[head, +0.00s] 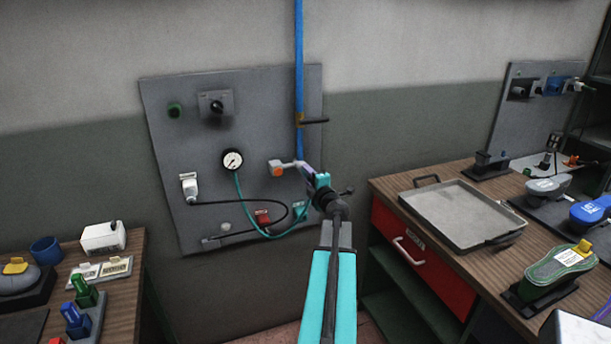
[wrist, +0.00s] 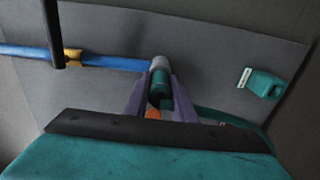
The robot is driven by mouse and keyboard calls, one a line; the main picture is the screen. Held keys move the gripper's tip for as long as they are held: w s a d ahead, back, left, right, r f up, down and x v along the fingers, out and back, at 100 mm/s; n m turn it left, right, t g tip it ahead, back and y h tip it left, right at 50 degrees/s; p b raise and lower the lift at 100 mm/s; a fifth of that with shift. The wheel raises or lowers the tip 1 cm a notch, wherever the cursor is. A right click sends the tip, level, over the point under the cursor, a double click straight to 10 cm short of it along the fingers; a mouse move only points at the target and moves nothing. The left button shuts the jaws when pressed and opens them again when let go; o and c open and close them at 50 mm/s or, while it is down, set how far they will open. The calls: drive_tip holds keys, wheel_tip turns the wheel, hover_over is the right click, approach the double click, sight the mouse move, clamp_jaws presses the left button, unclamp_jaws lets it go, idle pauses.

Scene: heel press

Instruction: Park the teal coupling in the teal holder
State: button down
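The teal coupling (wrist: 160,86) sits between the purple fingers of my gripper (wrist: 161,82), which look shut around it, with a grey collar at its far end. In the head view my gripper (head: 306,171) is at the lower end of the blue pipe, beside a white fitting with an orange end (head: 278,170). I cannot tell whether the coupling is still joined to that fitting. The teal holder (wrist: 265,84), with a white label, is on the panel apart from my gripper. In the head view the holder (head: 298,209) is below my gripper and partly hidden.
A teal hose (head: 241,198) runs from the gauge (head: 232,160) towards my gripper. A red holder (head: 262,217) is left of the teal one, with a black cable nearby. A black lever (head: 316,122) sticks out from the blue pipe (head: 299,70). Benches stand on both sides.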

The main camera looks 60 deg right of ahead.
drive_tip(key=p+v, duration=0.1)
drive_tip(key=v, duration=0.5)
drive_tip(key=shift+s+a, duration=0.15)
drive_tip(key=shift+a, duration=0.05)
idle(2.5)
drive_tip(key=shift+f, duration=0.15)
wheel_tip(320, 180, down, 24)
drive_tip(key=b, duration=1.8)
idle(2.1)
